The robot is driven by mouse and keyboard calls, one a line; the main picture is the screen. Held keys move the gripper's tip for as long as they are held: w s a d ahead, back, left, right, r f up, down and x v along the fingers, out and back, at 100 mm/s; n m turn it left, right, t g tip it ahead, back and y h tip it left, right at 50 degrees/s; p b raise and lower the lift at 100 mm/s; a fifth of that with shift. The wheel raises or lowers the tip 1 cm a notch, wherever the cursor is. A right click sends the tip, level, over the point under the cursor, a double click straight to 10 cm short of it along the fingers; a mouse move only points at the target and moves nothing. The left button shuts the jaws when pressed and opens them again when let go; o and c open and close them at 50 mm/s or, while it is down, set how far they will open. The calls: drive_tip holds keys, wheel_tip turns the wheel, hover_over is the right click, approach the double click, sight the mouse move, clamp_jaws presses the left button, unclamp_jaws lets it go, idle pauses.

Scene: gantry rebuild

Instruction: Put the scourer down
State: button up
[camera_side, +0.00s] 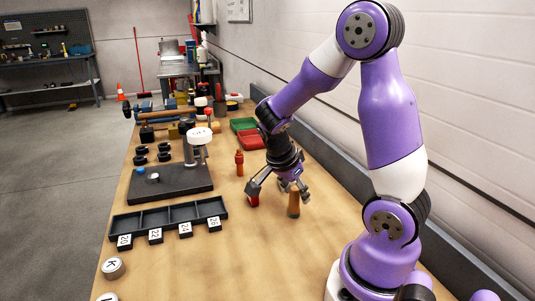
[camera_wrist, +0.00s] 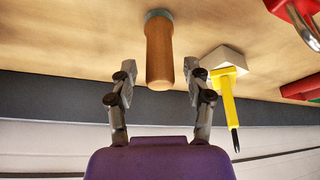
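A wooden-handled tool with a grey collar, which I take to be the scourer, stands upright on the bench; its handle (camera_side: 293,204) shows beside my gripper (camera_side: 278,191) in the side view. In the wrist view the handle (camera_wrist: 159,52) lies between the spread fingers of my gripper (camera_wrist: 159,82), with a gap visible on both sides. My gripper is open and low over the bench. Whether the tool's base rests fully on the bench is hard to tell.
A yellow pointed tool (camera_wrist: 228,95) stands near the right finger in the wrist view. A red object (camera_side: 253,201) is beside my gripper. A black divided tray (camera_side: 170,217) lies left, with red (camera_side: 250,139) and green bins behind.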

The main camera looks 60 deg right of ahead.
drive_tip(key=v, duration=1.1)
drive_tip(key=a+r+n+t+y, duration=0.1)
drive_tip(key=a+n+t+y, duration=0.1)
drive_tip(key=a+n, duration=0.4)
drive_tip(key=s+a+r+n+t+y, duration=0.1)
drive_tip(key=a+n+t, duration=0.4)
drive_tip(key=n, duration=1.1)
drive_tip(key=shift+s+a+r+y, duration=0.3)
drive_tip(key=shift+a+y, duration=0.3)
drive_tip(key=shift+a, duration=0.3)
